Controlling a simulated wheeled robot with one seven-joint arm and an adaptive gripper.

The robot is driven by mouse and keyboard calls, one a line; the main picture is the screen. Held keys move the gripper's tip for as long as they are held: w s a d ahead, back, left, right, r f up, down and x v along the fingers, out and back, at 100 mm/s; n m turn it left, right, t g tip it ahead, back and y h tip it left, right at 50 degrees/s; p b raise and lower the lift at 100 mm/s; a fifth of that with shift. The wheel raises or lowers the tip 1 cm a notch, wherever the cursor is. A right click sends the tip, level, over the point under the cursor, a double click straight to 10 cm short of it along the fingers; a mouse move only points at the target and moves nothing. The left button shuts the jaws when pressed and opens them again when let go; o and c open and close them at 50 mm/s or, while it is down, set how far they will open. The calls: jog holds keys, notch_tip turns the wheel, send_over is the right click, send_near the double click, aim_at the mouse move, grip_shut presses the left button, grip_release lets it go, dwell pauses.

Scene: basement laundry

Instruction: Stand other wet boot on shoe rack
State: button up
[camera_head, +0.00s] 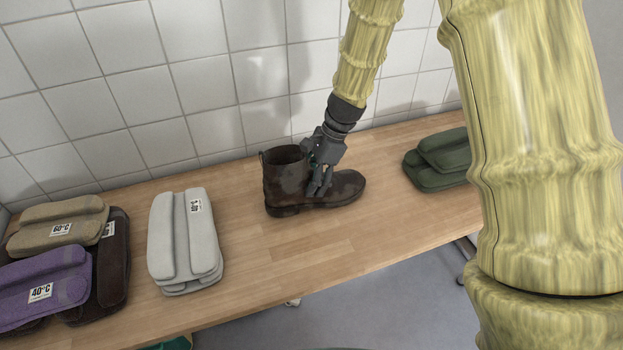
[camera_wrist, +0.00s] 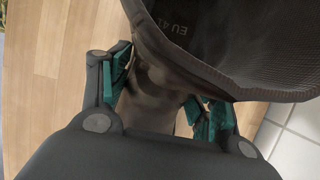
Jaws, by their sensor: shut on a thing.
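A dark brown boot (camera_head: 286,181) stands upright on a wooden bench, its toe pointing right and its shaft open at the top. My gripper (camera_head: 322,178) reaches down from above and is shut on the boot just in front of the shaft. In the wrist view the teal-padded fingers of my gripper (camera_wrist: 160,100) lie on both sides of the boot (camera_wrist: 215,40), and "EU 41" shows inside its shaft. The boot's far side is hidden. No shoe rack can be made out in either view.
The wooden bench (camera_head: 245,255) runs along a white tiled wall (camera_head: 190,70). Folded grey cloths (camera_head: 183,240) lie left of the boot. Beige (camera_head: 58,228) and purple (camera_head: 42,288) folded cloths lie at the far left. Green folded cloths (camera_head: 440,158) lie to the right. Bare wood surrounds the boot.

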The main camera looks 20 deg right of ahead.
jog(key=shift+f, duration=0.1)
jog(key=shift+f, duration=0.1)
jog(key=o, duration=1.5)
